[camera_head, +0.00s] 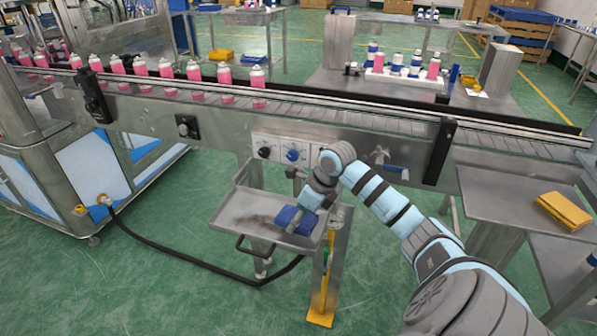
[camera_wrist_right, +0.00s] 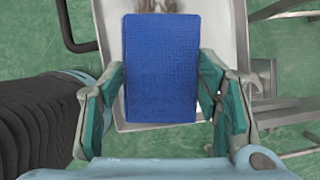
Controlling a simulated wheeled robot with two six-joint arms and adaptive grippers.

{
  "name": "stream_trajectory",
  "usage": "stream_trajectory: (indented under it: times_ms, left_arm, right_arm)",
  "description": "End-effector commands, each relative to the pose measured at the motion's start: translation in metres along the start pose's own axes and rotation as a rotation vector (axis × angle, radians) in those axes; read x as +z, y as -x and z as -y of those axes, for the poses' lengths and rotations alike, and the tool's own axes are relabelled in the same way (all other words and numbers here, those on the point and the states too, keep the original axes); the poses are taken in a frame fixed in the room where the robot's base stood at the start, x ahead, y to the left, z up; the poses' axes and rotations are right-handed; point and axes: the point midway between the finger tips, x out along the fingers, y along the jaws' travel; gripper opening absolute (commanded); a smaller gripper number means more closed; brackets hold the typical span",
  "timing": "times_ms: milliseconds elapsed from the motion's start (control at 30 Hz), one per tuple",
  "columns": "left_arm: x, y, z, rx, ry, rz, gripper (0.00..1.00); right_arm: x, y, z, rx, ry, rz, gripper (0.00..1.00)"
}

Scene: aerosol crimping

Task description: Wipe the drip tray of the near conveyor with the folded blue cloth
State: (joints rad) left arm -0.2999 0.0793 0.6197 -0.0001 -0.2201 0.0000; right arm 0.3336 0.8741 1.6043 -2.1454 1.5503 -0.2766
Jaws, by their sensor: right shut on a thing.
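The folded blue cloth (camera_head: 288,216) is over the right part of the drip tray (camera_head: 240,203), below the near conveyor (camera_head: 340,127). My right gripper (camera_head: 304,206) is shut on the cloth from above. In the right wrist view the cloth (camera_wrist_right: 160,68) sits between the two fingers of the gripper (camera_wrist_right: 161,90), with the pale tray (camera_wrist_right: 224,22) under it. A dark smear (camera_head: 262,218) shows on the tray left of the cloth. I cannot tell whether the cloth's underside touches the tray. My left gripper is not in view.
Pink cans (camera_head: 226,76) stand in a row on the conveyor's left half. A control panel with knobs (camera_head: 280,153) is just above the tray. A black hose (camera_head: 190,258) runs below it. A yellow cloth (camera_head: 564,210) lies on a side table (camera_head: 500,194) at the right.

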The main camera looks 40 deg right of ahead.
Motion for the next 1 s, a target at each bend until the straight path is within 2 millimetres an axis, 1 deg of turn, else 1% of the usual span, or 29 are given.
stream_trajectory:
  times_ms: [33, 400, 533, 1000]
  left_arm:
    - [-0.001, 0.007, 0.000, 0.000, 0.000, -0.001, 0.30]
    - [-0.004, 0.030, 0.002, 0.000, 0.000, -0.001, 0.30]
    - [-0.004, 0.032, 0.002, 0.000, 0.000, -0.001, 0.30]
    - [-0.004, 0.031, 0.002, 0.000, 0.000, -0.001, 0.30]
  right_arm:
    - [0.002, 0.007, 0.001, -0.002, -0.001, 0.000, 0.35]
    - [0.010, 0.038, 0.003, -0.005, -0.008, 0.001, 0.35]
    - [0.011, 0.041, 0.003, -0.005, -0.010, 0.001, 0.35]
    - [0.010, 0.041, 0.003, -0.005, -0.010, 0.001, 0.35]
